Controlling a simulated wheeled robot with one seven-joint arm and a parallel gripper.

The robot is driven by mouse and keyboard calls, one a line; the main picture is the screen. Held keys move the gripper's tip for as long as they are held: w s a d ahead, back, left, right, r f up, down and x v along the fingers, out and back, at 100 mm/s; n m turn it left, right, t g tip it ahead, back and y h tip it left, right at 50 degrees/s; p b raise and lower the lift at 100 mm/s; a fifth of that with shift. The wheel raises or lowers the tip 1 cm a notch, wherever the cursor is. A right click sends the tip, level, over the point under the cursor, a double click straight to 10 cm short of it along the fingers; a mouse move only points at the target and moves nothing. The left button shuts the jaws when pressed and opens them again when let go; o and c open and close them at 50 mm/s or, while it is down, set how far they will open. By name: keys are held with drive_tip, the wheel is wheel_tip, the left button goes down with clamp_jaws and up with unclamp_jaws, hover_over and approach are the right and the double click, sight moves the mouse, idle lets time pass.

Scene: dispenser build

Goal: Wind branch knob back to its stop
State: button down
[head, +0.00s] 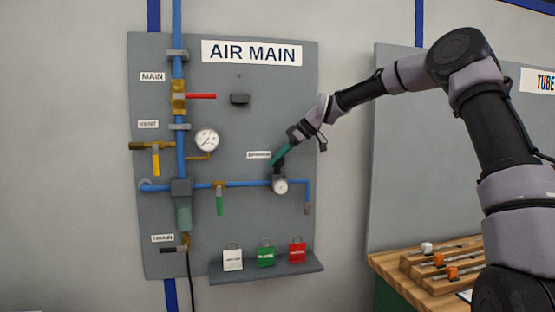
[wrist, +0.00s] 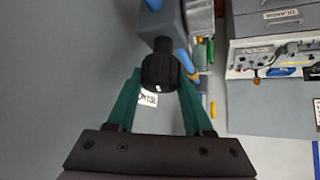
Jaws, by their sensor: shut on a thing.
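The branch knob is a black ribbed knob (wrist: 160,74) with a small white mark, on top of a grey regulator body (wrist: 157,25) in the wrist view. In the head view the regulator's round gauge (head: 280,187) sits on the blue branch pipe, and the knob is mostly hidden behind my fingers. My gripper (head: 276,161) comes down from the upper right. Its two green fingers (wrist: 160,85) lie on either side of the knob in the wrist view, shut on it. The mark's angle relative to the stop cannot be told.
The grey AIR MAIN board (head: 225,110) carries a red main handle (head: 201,96), a yellow vent handle (head: 156,162), a green branch valve handle (head: 220,204) and a larger gauge (head: 207,140). A shelf (head: 268,273) with tags is below. A wooden rack (head: 430,262) stands lower right.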

drive_tip(key=shift+f+n+g, duration=0.1)
drive_tip(key=shift+n+g, duration=1.3)
drive_tip(key=shift+n, duration=0.4)
drive_tip(key=c, duration=0.6)
unclamp_jaws()
drive_tip(key=v, duration=1)
drive_tip(key=shift+d+r, duration=0.25)
drive_tip(key=shift+d, duration=0.05)
drive_tip(key=shift+w, duration=0.1)
